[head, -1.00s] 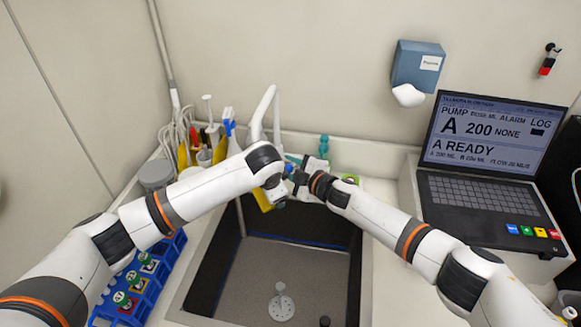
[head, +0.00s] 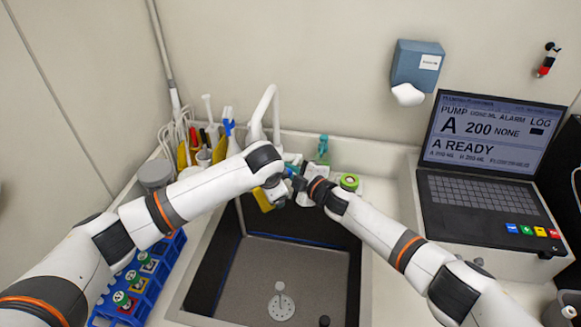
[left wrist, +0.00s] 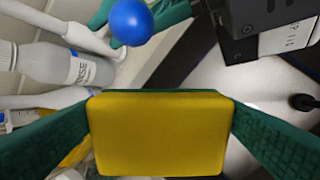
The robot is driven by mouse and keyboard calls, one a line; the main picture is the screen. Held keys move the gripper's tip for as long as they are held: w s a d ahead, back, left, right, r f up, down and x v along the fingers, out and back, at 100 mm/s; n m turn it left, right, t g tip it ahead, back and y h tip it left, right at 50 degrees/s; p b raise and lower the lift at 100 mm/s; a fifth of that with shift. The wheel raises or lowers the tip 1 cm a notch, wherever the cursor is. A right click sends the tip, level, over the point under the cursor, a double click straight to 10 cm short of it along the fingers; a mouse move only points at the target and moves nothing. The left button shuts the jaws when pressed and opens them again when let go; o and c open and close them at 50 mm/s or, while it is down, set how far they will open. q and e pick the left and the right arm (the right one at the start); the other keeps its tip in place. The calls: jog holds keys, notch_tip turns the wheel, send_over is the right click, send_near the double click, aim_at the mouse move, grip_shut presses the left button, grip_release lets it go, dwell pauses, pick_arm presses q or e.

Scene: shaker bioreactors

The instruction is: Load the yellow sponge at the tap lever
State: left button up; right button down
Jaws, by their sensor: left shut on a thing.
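The yellow sponge (left wrist: 157,133) is clamped between the two green fingers of my left gripper (left wrist: 160,122) in the left wrist view. In the head view the sponge (head: 262,198) shows as a small yellow patch beside my left gripper (head: 276,193), over the sink's back edge. The tap lever's blue ball (left wrist: 131,22) is just past the sponge, with a gap between them in the picture. Green finger parts of my right gripper show around the ball; whether they grip it I cannot tell. In the head view my right gripper (head: 299,182) meets the lever area, its fingertips mostly hidden.
The white tap (head: 266,110) rises behind my left wrist. The sink (head: 295,265) lies open below. A blue rack (head: 140,285) with vials is left of it, and a laptop-like pump console (head: 490,180) is right.

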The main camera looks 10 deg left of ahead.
jog(key=shift+s+a+f+n+y, duration=0.1)
jog(key=shift+s+f+n+y, duration=0.2)
jog(key=shift+f, duration=0.25)
jog(key=c, duration=1.5)
grip_release()
jog(key=v, duration=1.2)
jog(key=shift+s+a, duration=0.1)
jog(key=shift+s, duration=0.05)
